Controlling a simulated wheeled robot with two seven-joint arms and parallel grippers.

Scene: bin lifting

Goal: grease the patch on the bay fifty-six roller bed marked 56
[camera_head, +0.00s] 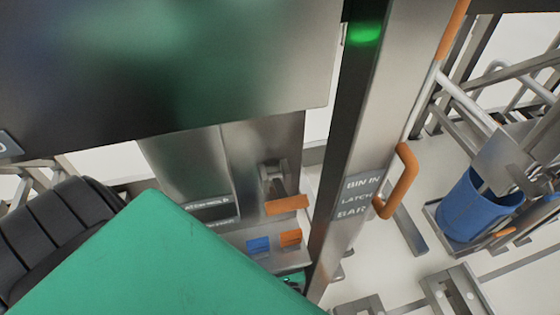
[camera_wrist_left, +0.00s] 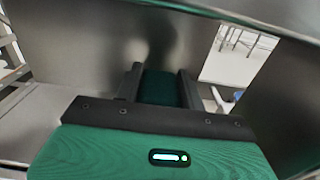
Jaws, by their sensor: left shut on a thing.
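No roller bed with a readable 56 and no grease patch shows in either view. In the left wrist view my left gripper (camera_wrist_left: 160,78) has two dark fingers pointing ahead, close to metal panels. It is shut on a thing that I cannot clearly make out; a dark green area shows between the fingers. In the head view a large green cover, probably part of my arm, fills the lower left and hides what is under it. My right gripper is not in view.
A steel post (camera_head: 372,130) labelled BIN IN LATCH BAR carries an orange handle (camera_head: 399,180). A large steel panel (camera_head: 170,65) spans the upper left. An orange-tipped lever (camera_head: 287,203) stands above blue (camera_head: 258,245) and orange (camera_head: 290,238) blocks. A blue bin (camera_head: 470,207) stands right.

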